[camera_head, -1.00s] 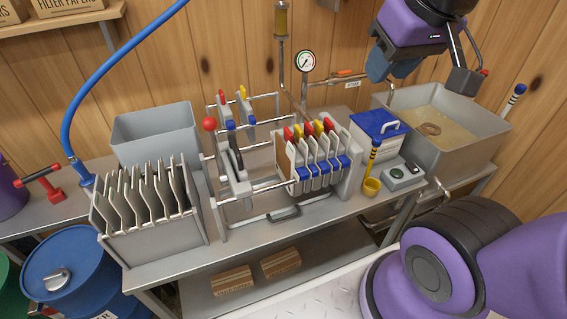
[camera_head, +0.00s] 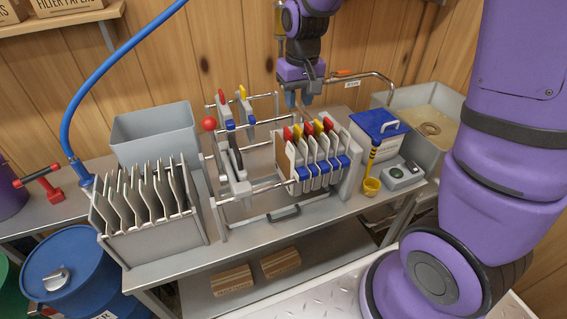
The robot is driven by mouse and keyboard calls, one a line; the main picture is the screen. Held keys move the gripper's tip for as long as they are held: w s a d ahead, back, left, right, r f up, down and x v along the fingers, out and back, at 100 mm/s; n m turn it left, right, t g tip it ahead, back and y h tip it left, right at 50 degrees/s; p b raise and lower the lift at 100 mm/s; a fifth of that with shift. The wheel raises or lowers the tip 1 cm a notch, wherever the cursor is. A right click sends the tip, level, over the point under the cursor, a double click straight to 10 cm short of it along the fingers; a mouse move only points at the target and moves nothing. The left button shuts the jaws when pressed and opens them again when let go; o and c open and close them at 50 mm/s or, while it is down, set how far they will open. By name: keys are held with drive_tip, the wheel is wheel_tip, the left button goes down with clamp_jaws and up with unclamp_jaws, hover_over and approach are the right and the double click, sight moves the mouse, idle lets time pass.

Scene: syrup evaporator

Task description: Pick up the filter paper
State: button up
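A brown sheet (camera_head: 283,161), which looks like filter paper, shows at the left face of the plate pack in the filter press. The pack (camera_head: 318,165) has white plates with red, yellow and blue handles. Two boxes marked FILTER PAPERS (camera_head: 68,5) stand on the wall shelf, cut by the top edge. My gripper (camera_head: 298,99) points down behind and above the press, apart from the plates. It is small in view, and the gap between its fingers is unclear. I see nothing held in it.
A rack of plates (camera_head: 150,240) and an empty grey bin (camera_head: 155,135) stand left of the press. A blue hose (camera_head: 72,90) rises at the left. Press rails lie open mid-bench.

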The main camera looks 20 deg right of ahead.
wheel_tip(320, 180, down, 5)
drive_tip(key=w, duration=0.2)
hover_over(288, 151)
drive_tip(key=shift+g, duration=0.4)
drive_tip(key=f, duration=0.5)
drive_tip(key=shift+w+d+f, duration=0.15)
drive_tip(key=shift+d+f, duration=0.1)
drive_tip(key=shift+f, duration=0.15)
drive_tip(key=shift+w+a+f, duration=0.15)
drive_tip(key=shift+f, duration=2.45)
clamp_jaws()
